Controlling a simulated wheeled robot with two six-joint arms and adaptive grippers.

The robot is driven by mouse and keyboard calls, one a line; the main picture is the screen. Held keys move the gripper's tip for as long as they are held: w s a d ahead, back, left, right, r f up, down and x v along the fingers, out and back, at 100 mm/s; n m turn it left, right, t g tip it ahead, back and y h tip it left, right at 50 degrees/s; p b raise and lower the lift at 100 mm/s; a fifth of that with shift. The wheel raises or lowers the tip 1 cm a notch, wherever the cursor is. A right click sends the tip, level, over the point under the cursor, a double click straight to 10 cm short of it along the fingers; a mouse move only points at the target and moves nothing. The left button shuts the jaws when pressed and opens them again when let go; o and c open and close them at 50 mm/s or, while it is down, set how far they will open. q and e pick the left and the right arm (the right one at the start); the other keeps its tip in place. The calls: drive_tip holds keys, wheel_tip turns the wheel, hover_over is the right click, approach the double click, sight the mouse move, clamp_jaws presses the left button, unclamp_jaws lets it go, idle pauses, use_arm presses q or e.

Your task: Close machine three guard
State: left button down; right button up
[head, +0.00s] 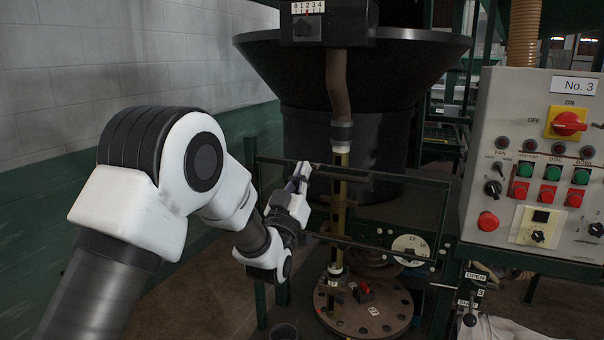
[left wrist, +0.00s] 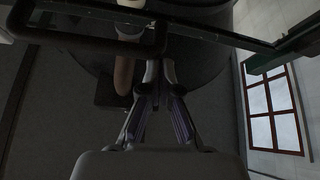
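The machine three guard (head: 432,183) is a dark framed panel in front of the machine's vertical spout, below the black hopper. A dark bar handle (head: 352,176) runs along its upper part; it also shows in the left wrist view (left wrist: 95,45). My left gripper (head: 304,168) is at the left end of this handle. In the left wrist view its fingertips (left wrist: 160,68) are together, just beside the handle's bent end, with nothing clearly between them. Whether they touch the handle I cannot tell. My right gripper is not in view.
The No. 3 control panel (head: 522,130) with knobs and buttons stands at the right. An OPEN label (head: 475,276) and a black-knobbed lever (head: 470,319) are below it. A round plate (head: 385,318) lies under the spout. A pale wall (head: 90,70) is at left.

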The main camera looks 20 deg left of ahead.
use_arm(q)
wheel_tip(320, 180, down, 38)
drive_tip(key=b, duration=3.1)
drive_tip(key=shift+f, duration=0.15)
